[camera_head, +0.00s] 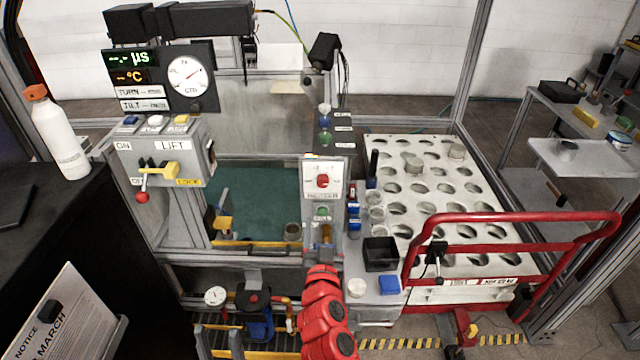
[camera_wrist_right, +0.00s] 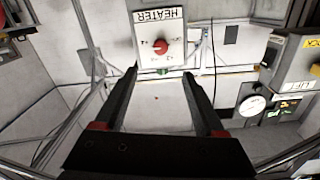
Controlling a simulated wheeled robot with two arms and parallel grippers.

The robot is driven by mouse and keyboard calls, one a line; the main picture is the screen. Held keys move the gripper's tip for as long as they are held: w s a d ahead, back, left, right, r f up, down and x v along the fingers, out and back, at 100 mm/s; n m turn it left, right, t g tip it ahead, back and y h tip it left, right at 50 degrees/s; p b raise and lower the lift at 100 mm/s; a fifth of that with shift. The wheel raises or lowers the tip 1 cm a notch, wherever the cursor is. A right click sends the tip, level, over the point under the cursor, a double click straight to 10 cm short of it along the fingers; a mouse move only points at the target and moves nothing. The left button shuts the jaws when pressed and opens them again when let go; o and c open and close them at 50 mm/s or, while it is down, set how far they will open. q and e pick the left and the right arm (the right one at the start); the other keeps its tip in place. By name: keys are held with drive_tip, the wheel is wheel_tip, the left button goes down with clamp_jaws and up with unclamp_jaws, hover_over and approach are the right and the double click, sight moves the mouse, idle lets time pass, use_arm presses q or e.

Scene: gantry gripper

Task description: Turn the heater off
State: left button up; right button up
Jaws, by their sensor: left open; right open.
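The heater panel (camera_head: 309,188) is a white plate on a grey post in the middle of the head view, with a red round knob (camera_head: 322,181) at its centre. In the right wrist view, the heater panel (camera_wrist_right: 143,32) appears upside down with its HEATER label, and the red knob (camera_wrist_right: 161,47) shows just past the fingertips. My right gripper (camera_wrist_right: 162,72) is open and empty, its two black fingers apart and pointing toward the panel, not touching the knob. The knob's exact setting is too small to read. My left gripper is in neither view.
A lift control box (camera_head: 160,160) with a red-tipped lever stands left of the post. A black bin (camera_head: 380,254) and a blue block (camera_head: 389,285) sit right of it. A red rail (camera_head: 510,217) fronts the white perforated table (camera_head: 480,205).

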sight(323, 184)
drive_tip(key=w+p, duration=0.2)
drive_tip(key=w, duration=1.2)
drive_tip(key=shift+w, duration=0.75)
clamp_jaws()
